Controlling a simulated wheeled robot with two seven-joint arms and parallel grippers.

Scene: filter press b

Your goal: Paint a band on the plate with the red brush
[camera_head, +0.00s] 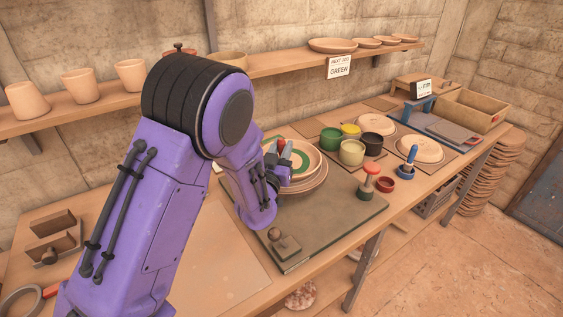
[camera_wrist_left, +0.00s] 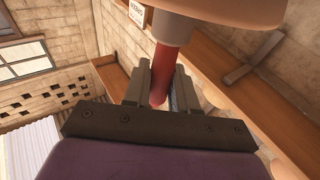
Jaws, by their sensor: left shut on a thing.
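My left gripper (camera_head: 279,163) is over the left part of the plate (camera_head: 312,160), which sits on a larger dish on the dark board. The gripper is shut on the red brush; its red handle shows between the fingers in the left wrist view (camera_wrist_left: 162,75), with a grey collar. A tan rounded surface, seemingly the plate (camera_wrist_left: 230,12), fills the top of that view. A green band shows on the plate, partly hidden by my gripper. The brush tip is hidden, so I cannot tell if it touches. My right gripper is not in view.
Green, yellow and dark pots (camera_head: 351,152) stand behind the plate. A red-topped tool (camera_head: 370,178) and a blue-handled tool (camera_head: 410,160) stand to its right. A small block with a knob (camera_head: 284,243) lies on the board's front. A sign on the shelf reads GREEN (camera_head: 340,68).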

